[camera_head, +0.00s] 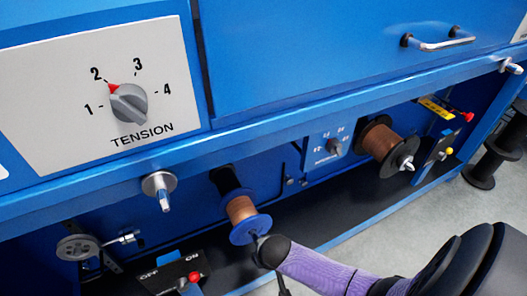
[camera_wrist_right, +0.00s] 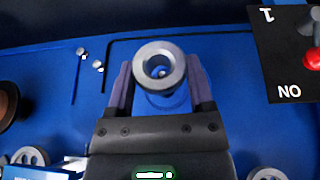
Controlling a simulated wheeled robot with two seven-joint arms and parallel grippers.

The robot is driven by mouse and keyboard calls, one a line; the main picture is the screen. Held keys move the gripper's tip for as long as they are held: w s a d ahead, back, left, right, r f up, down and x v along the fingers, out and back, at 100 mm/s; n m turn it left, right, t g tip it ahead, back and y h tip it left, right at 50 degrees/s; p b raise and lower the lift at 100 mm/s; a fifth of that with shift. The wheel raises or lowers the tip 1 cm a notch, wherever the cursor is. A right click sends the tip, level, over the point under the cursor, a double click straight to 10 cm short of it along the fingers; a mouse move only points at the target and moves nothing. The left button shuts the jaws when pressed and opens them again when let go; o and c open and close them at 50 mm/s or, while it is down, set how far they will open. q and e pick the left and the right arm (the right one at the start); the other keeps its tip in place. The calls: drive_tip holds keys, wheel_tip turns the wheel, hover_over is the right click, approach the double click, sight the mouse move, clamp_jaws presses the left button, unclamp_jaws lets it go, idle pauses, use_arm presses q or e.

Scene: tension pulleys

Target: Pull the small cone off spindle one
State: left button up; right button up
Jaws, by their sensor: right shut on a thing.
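The small cone (camera_wrist_right: 150,84) is a grey ring-shaped piece in the right wrist view, its round hole facing the camera. My right gripper (camera_wrist_right: 160,70) has one finger on each side of it and is shut on it. A small bright spot shows inside the hole; I cannot tell how far the cone sits on the spindle. In the head view my right arm reaches in from the lower right, and its hand ends at the front of the spool with brown wire (camera_head: 240,208) and blue flange (camera_head: 249,231). My left gripper is not in view.
A second brown spool (camera_head: 378,143) sits on a spindle to the right. The switch box (camera_head: 172,275) with a red knob is below. The tension dial (camera_head: 128,102) is above.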

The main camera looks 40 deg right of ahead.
drive_tip(key=shift+s+a+p, duration=0.15)
drive_tip(key=shift+s+p, duration=0.15)
drive_tip(key=shift+s, duration=0.35)
drive_tip(key=s+p, duration=0.1)
drive_tip(key=s, duration=0.1)
drive_tip(key=s+a+p, duration=0.1)
drive_tip(key=s+p, duration=0.1)
drive_tip(key=shift+s+a, duration=0.1)
drive_tip(key=shift+s, duration=0.3)
idle(0.3)
